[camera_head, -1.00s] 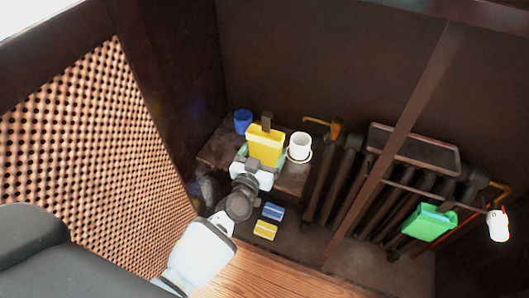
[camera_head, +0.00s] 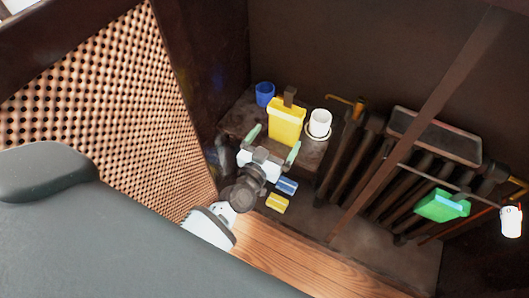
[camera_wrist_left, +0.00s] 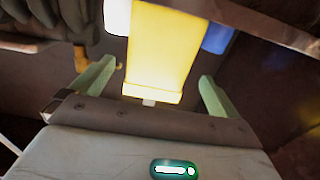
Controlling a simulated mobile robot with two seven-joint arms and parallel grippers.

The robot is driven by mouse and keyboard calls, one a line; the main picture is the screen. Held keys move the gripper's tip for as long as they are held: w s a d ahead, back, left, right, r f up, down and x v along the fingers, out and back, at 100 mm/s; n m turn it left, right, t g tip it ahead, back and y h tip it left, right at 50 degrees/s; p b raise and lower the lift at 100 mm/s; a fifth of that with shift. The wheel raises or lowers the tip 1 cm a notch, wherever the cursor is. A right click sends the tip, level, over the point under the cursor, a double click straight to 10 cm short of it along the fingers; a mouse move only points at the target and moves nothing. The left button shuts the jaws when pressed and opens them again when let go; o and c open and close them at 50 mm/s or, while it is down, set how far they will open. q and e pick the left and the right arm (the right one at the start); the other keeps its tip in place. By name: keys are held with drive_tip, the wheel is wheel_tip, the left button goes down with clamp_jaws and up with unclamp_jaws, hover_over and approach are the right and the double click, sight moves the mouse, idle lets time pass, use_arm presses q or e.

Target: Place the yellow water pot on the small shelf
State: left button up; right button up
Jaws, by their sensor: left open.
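The yellow water pot (camera_head: 286,124), a boxy pot with a brown top piece, stands upright on the small dark shelf (camera_head: 238,119), between a blue cup and a white cup. My left gripper (camera_head: 276,138) is open in front of the pot, its pale green fingers spread wide. In the left wrist view the pot (camera_wrist_left: 166,50) is beyond and between the open fingers (camera_wrist_left: 156,70), with a visible gap on each side. My right gripper is not in view.
A blue cup (camera_head: 265,93) and a white cup (camera_head: 320,123) flank the pot. Blue (camera_head: 287,186) and yellow (camera_head: 277,203) blocks lie below the shelf. A radiator, a green box (camera_head: 441,206) and a white canister (camera_head: 511,221) are to the right. A lattice panel (camera_head: 110,110) rises at left.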

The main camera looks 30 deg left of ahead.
use_arm(q)
drive_tip(key=s, duration=0.6)
drive_tip(key=shift+a, duration=0.1)
drive_tip(key=s+f+g, duration=0.4)
drive_tip(key=s, duration=0.9)
drive_tip(key=s+f+m+g+h, duration=0.1)
drive_tip(key=s+f+g, duration=0.2)
drive_tip(key=s, duration=1)
drive_tip(key=s+a+f+g, duration=0.1)
drive_tip(key=s+f+g, duration=0.3)
drive_tip(key=s, duration=0.9)
wheel_tip(320, 180, down, 2)
drive_tip(key=shift+s+f+g, duration=0.1)
drive_tip(key=shift+s+g, duration=0.05)
drive_tip(key=shift+g, duration=0.15)
drive_tip(key=shift+m, duration=0.3)
